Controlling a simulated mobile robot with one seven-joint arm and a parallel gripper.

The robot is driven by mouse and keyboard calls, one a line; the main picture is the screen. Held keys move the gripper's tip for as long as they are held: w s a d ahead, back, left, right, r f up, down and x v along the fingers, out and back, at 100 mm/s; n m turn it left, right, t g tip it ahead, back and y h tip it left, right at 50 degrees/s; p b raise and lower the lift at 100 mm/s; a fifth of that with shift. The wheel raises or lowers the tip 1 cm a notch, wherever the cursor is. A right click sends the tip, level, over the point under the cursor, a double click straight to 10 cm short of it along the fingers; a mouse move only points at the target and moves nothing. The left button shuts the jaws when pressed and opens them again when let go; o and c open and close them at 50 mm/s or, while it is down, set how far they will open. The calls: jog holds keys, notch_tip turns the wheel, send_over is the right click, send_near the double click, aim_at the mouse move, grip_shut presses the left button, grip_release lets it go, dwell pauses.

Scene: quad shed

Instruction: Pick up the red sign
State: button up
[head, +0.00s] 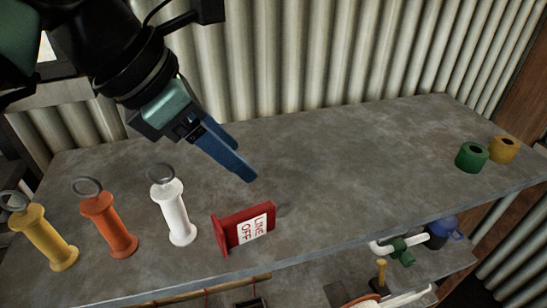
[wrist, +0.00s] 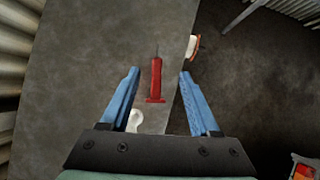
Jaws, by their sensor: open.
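The red sign (head: 234,232) stands near the front edge of the grey bench, with a white label reading "LINE OFF" on its face. In the wrist view the red sign (wrist: 155,80) appears as a narrow red shape between and beyond my two blue fingers. My gripper (head: 245,172) is open and empty, above the bench and behind the sign in the head view. In the wrist view my gripper (wrist: 159,75) has its fingers spread on either side of the sign, apart from it.
A white spool-shaped handle (head: 175,212) with a ring stands just left of the sign. Orange (head: 109,224) and yellow (head: 48,238) ones stand farther left. Green (head: 471,158) and yellow (head: 503,149) rolls sit at the far right. The bench (head: 350,150) between is clear. A corrugated wall (head: 330,60) stands behind.

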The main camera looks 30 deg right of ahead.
jog(key=a+f+y, duration=0.2)
jog(key=a, duration=0.2)
jog(key=p, duration=0.3)
send_over(241, 214)
jog(key=a, duration=0.2)
jog(key=shift+n, duration=0.3)
notch_tip(241, 214, down, 6)
jog(key=shift+s+r, duration=0.1)
jog(key=shift+s, duration=0.05)
jog(key=shift+p+x, duration=1.7)
jog(key=shift+x, duration=1.45)
jog(key=shift+w+a, duration=0.1)
jog(key=shift+w, duration=0.1)
grip_shut()
